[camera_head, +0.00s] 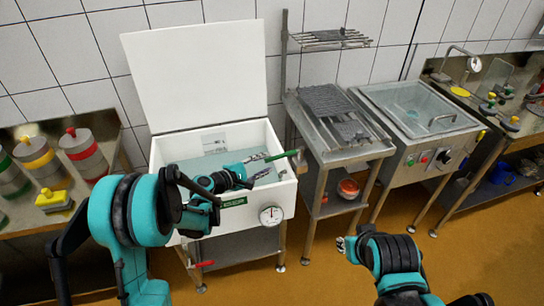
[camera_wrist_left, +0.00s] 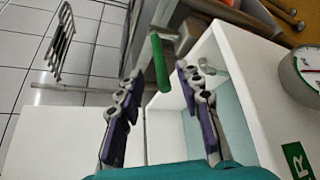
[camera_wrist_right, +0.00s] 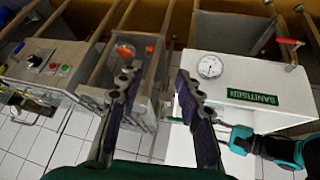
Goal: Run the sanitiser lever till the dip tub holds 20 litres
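The dip tub (camera_head: 169,149) is white with its lid (camera_head: 195,75) raised, and holds pale bluish liquid. Its front carries a round gauge (camera_head: 271,215) and a green label, SANITISER in the right wrist view (camera_wrist_right: 252,96). I cannot read the gauge's value. A green-handled lever (camera_head: 283,155) is at the tub's right rim; its handle also shows in the left wrist view (camera_wrist_left: 160,62). My left gripper (camera_head: 262,166) is open over the tub, the green handle ahead of and between its fingertips, apparently not gripped. My right gripper (camera_wrist_right: 158,80) is open and empty in front of the steel stand.
A red handle (camera_head: 204,264) sticks out below the tub. Right of the tub stand a steel drain stand (camera_head: 352,153) and a steel sink unit (camera_head: 412,145) with buttons. Weights and moulds sit on the left table (camera_head: 20,218). The orange floor in front is clear.

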